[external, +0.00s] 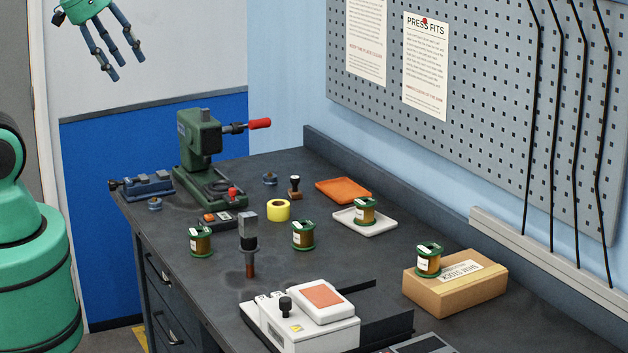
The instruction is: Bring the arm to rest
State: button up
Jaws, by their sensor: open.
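My gripper (103,60) shows at the top left, high above the floor and left of the bench. Its dark blue fingers point down and are spread apart, with nothing between them. It is well clear of the bench and touches nothing. The middle links of my green arm are out of the picture above. My green base (40,270) stands at the left edge, beside the bench.
The dark bench (190,270) carries a green press (198,150) with a red-tipped lever, several wire spools, a white tray (378,228), an orange tray (343,190), a cardboard box (455,290) and a white device (305,325). A pegboard (480,90) hangs behind.

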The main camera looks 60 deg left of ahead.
notch_tip(320, 180, down, 11)
jog(key=b, duration=1.1)
jog(key=shift+f, duration=0.2)
